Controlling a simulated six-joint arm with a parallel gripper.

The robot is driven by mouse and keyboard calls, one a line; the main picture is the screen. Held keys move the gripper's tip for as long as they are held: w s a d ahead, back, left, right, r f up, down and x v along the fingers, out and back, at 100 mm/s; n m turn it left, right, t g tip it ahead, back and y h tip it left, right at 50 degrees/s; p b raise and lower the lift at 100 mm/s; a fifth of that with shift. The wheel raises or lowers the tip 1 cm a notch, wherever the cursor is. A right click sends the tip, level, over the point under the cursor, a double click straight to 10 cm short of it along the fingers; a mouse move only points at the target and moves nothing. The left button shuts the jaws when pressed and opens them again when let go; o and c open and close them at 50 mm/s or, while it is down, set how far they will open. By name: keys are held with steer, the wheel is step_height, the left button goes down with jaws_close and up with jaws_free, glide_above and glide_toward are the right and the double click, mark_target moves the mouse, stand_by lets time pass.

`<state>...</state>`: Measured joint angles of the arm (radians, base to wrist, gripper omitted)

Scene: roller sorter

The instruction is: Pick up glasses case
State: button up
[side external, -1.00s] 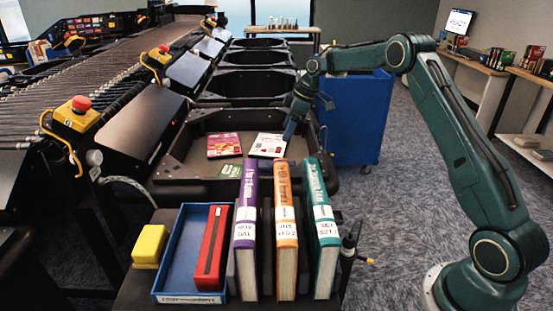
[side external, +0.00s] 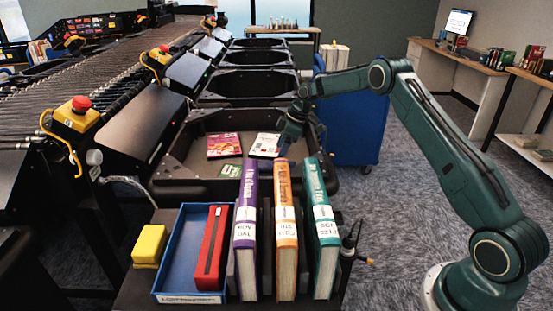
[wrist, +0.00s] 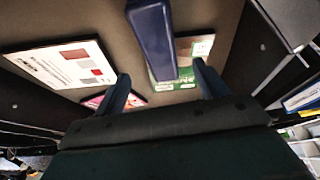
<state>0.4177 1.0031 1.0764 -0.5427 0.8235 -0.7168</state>
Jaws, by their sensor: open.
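A long dark blue case with a rounded end (wrist: 152,38), which I take as the glasses case, shows in the wrist view. It lies in the black bin (side external: 180,190), its lower end overlapping a green booklet (wrist: 187,72). In the side view I cannot make it out; the upright books likely hide it. My gripper (wrist: 162,88) is open, its two blue fingers apart. The case's near end appears between the fingertips, with a gap on each side; the height between them is unclear. In the side view my gripper (side external: 287,140) is over the bin, partly behind the books.
A red booklet (side external: 224,145) and a white one (side external: 264,145) lie in the bin. Purple (side external: 246,225), orange (side external: 286,225) and teal (side external: 321,225) books stand in front. A blue tray (side external: 177,265) holds a red zipped case (side external: 211,250), beside a yellow block (side external: 150,245).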

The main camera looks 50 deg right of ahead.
steer(key=shift+x, duration=1.25)
steer(key=shift+x, duration=2.55)
steer(key=shift+a, duration=0.1)
steer(key=c, duration=1.1)
steer(key=shift+r, duration=0.1)
